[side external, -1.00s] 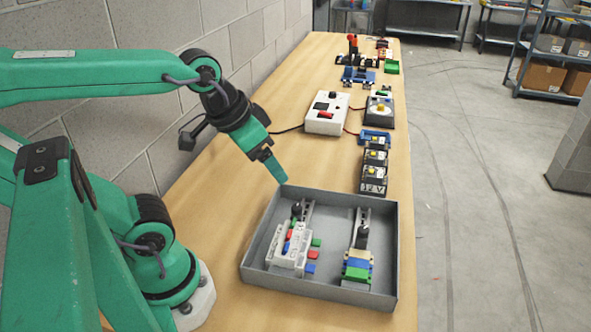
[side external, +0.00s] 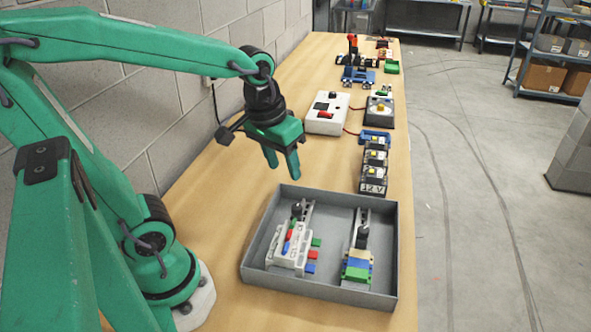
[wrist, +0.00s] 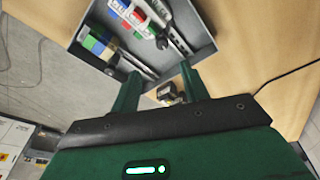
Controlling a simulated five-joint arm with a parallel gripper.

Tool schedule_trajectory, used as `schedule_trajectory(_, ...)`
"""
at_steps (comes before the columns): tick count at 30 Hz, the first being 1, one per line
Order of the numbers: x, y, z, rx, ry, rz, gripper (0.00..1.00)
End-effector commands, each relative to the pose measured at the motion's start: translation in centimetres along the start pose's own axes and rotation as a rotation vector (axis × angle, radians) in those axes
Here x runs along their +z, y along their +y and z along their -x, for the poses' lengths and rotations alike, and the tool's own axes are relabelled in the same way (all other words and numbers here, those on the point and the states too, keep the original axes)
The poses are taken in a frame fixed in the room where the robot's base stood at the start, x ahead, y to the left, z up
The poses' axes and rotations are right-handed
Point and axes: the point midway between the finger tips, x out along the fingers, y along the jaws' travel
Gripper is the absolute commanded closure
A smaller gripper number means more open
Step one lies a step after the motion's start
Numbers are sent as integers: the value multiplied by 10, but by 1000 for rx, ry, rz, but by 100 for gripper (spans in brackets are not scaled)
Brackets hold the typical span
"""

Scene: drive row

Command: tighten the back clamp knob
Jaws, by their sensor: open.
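A grey tray (side external: 392,262) holds two slotted metal clamp bars, each with a black knob. The left knob (side external: 296,209) stands behind a white block (side external: 288,250) with coloured pieces. The right knob (side external: 362,236) stands behind a stack of coloured blocks (side external: 357,266). In the side view the left knob is farther back. My gripper (side external: 282,171) is open and empty, pointing down above the table just behind the tray, apart from both knobs. In the wrist view the tray (wrist: 208,50) lies beyond my open fingertips (wrist: 159,70), with a black knob (wrist: 162,42) visible.
Black boxes with yellow parts (side external: 374,170) stand right of my gripper, behind the tray. A white control box (side external: 327,113) with a red switch is farther back. A block wall (side external: 180,110) borders the table's left. The tray walls stand around the clamps.

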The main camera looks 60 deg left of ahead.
Motion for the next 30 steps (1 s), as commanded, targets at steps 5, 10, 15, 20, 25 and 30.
schedule_trajectory(5, -13, -1, -21, -32, -95, 106, 55)
schedule_trajectory(10, -21, -2, -38, -60, -163, 188, 55)
schedule_trajectory(15, -25, -2, -48, -77, -197, 234, 55)
schedule_trajectory(20, -26, -2, -50, -81, -206, 244, 55)
schedule_trajectory(25, -26, -2, -52, -81, -205, 244, 55)
schedule_trajectory(30, -24, -2, -60, -81, -206, 243, 55)
